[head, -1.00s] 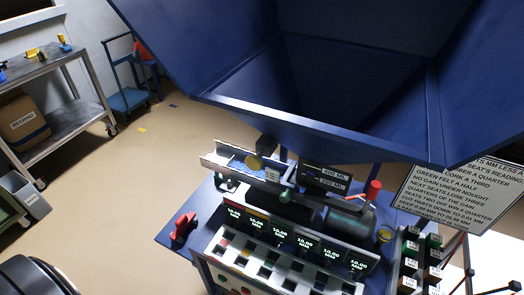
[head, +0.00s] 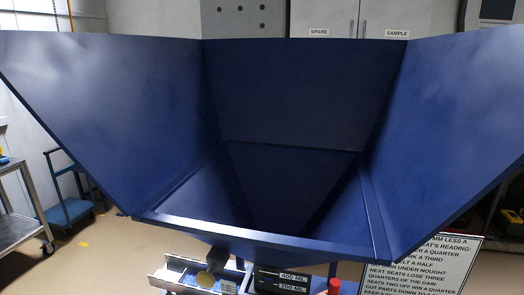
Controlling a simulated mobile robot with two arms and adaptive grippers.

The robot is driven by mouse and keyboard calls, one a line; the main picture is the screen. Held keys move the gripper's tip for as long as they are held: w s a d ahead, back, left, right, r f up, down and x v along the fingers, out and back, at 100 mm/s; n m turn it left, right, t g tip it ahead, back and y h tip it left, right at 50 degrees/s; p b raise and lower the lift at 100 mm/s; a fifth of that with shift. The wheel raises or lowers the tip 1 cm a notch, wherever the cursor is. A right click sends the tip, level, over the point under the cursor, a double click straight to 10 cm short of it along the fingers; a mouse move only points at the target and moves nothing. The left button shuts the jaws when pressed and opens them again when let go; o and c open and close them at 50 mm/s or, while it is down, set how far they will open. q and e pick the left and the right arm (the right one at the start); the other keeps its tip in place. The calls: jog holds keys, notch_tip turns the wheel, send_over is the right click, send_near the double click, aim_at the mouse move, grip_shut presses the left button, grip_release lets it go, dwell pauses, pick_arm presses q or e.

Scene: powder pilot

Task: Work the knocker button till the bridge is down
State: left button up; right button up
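A large dark blue hopper (head: 255,240) fills the middle of the head view. Its inside walls look bare, and I see no powder on them from here; the lowest part is in shadow. I cannot tell which part is the knocker button. A black display (head: 281,281) reads 400 ML and 200 ML. A red cylinder-shaped part (head: 334,287) shows at the bottom edge. Neither gripper is in view.
A sign with printed text (head: 425,262) stands at the lower right. A metal bench (head: 22,205) and a blue trolley (head: 68,205) stand at the left on open floor. Grey cabinets (head: 345,18) labelled SPARE and SAMPLE are behind the hopper.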

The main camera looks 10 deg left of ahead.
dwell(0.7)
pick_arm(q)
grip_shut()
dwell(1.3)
